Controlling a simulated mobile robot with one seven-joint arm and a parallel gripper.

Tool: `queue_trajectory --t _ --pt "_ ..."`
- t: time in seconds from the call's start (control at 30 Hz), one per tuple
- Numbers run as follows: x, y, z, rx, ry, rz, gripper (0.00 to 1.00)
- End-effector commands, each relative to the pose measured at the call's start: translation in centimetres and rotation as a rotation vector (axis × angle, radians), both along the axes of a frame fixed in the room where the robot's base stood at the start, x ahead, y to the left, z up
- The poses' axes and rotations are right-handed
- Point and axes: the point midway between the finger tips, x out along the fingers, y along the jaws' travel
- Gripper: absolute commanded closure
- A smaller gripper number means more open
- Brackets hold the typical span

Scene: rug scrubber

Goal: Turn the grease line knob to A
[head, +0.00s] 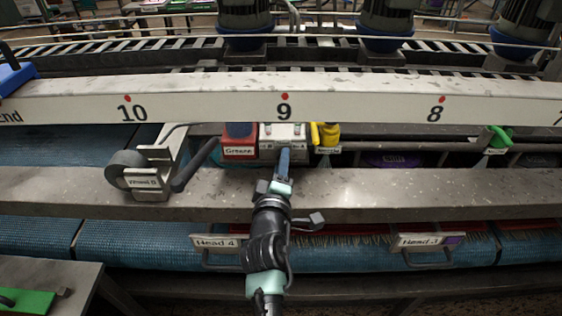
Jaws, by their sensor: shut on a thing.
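A small label reading "Grease" (240,152) sits below a dark red block (238,132) in the upper middle of the head view. Right of it is a pale grey box (284,132). A narrow blue handle (284,162) runs from the front of this box toward my gripper (280,181). My gripper is shut on this handle, which looks to be the grease line knob. The fingers and the arm hide much of the grip. The position marks, including A, are too small to read, so the knob's setting cannot be told.
A yellow handle (328,133) stands just right of the box. A grey bracket with a roller (130,170) and a dark lever (195,165) are to the left. A white numbered beam (360,103) crosses above, and a grey metal beam (400,190) crosses below. A green handle (499,136) is farther right.

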Motion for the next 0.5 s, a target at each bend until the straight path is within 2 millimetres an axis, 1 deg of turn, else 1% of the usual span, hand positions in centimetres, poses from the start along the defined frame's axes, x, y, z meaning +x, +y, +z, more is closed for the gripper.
queue_trajectory --t 0.03,0.2,0.5 --pt "0.06 -0.09 0.44 0.036 -0.007 -0.001 1.00" --pt "0.06 -0.13 0.45 0.146 -0.007 -0.001 1.00" --pt "0.07 -0.19 0.45 0.253 -0.008 0.000 1.00"
